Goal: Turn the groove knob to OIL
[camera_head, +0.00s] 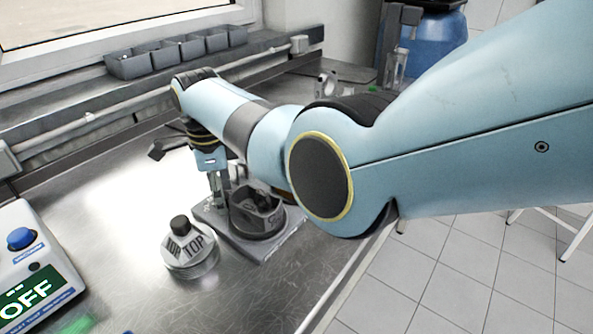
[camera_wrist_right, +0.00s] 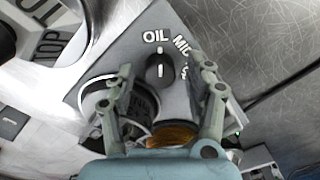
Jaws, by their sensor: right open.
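The groove knob (camera_wrist_right: 160,72) is a small black knob on a grey plate (camera_wrist_right: 90,68) in the right wrist view. Its white line points up in the picture, in line with the tick under the OIL label (camera_wrist_right: 155,36). A MIC label, partly hidden, lies to the right of OIL, and another label is mostly behind a finger. My right gripper (camera_wrist_right: 161,76) is open, with one finger on each side of the knob and visible gaps between. In the head view my right arm hides the knob; the gripper (camera_head: 216,187) points down over the grey fixture (camera_head: 238,244). My left gripper is not in view.
A round piece marked TOP (camera_head: 190,252) stands left of the fixture. A device (camera_head: 48,262) with a blue knob and an OFF screen is at the lower left. Grey bins (camera_head: 130,66) line the back ledge. Bare metal bench lies in front.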

